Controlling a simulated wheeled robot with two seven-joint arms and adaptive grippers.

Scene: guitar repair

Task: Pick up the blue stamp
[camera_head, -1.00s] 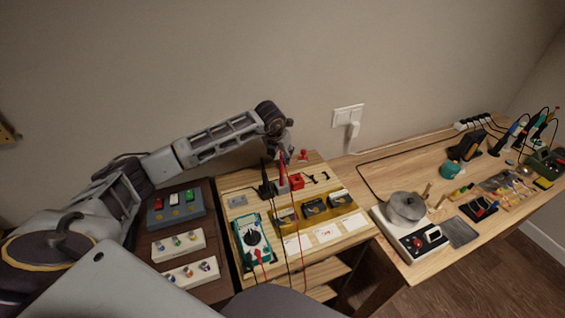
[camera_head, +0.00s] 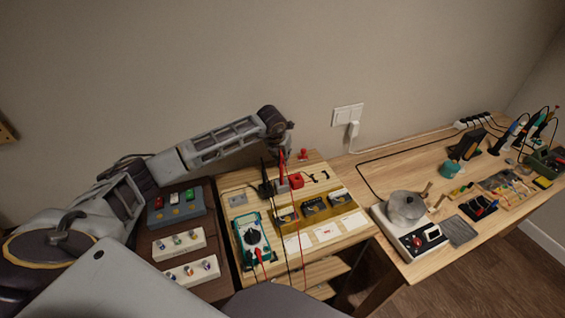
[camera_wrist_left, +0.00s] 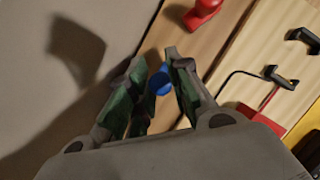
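The blue stamp (camera_wrist_left: 160,82) shows in the left wrist view, between the green-padded fingers of my left gripper (camera_wrist_left: 156,58). The fingers are apart, one on each side of it, and a gap shows on the left side. I cannot tell whether the right finger touches it. In the head view my left gripper (camera_head: 284,152) points down over the back of the wooden bench, and the blue stamp is hidden there. My right gripper is not in view.
A red stamp (camera_wrist_left: 204,10) stands near the bench's back edge, also seen in the head view (camera_head: 303,155). A red block (camera_head: 296,181), probe cables and a teal multimeter (camera_head: 252,238) are close by. The wall (camera_head: 230,60) is just behind.

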